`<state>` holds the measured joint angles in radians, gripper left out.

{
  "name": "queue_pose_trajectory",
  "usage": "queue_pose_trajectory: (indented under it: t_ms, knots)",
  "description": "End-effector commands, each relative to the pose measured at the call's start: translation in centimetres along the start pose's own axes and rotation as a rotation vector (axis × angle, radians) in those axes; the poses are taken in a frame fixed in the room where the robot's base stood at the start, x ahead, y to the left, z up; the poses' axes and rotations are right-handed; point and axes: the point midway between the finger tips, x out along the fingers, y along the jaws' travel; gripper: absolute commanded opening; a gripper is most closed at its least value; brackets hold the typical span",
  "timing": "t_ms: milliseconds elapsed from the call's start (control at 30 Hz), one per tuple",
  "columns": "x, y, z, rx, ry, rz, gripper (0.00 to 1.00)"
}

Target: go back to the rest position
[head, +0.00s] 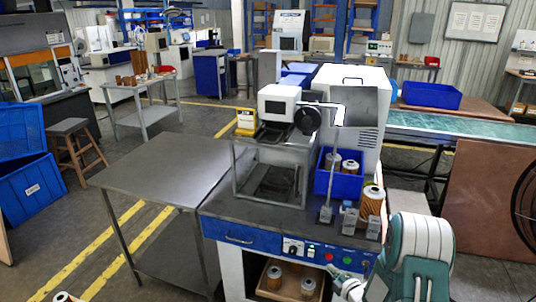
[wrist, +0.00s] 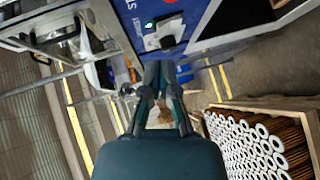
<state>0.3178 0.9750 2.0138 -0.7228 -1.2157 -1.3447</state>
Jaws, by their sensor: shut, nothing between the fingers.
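My arm is at the lower right of the head view, folded low in front of the workbench (head: 265,215). My gripper (wrist: 158,72) shows in the middle of the wrist view, its two dark fingers together with nothing between them. In the wrist view it is near the blue bench front (wrist: 190,20). Orange-brown filter cartridges stand in a blue bin (head: 338,185) on the bench, and another cartridge (head: 371,201) stands at the bench's right. More cartridges (head: 273,277) sit in a wooden tray on the shelf below.
A wooden crate (wrist: 255,104) full of cartridges stands at the right of the wrist view. The conveyor (head: 460,130) runs behind at right.

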Motion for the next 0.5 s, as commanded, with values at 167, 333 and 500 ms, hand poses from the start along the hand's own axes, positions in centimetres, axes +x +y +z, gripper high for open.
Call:
queue_pose_trajectory:
  t_ms: [167,333,500]
  knots:
    - [-0.4,5.9,0.3,0.087,-0.103,-0.083,0.00]
    - [-2.0,10.7,0.1,0.201,-0.217,-0.146,0.00]
    - [-4.6,15.0,-0.8,0.339,-0.333,-0.189,0.00]
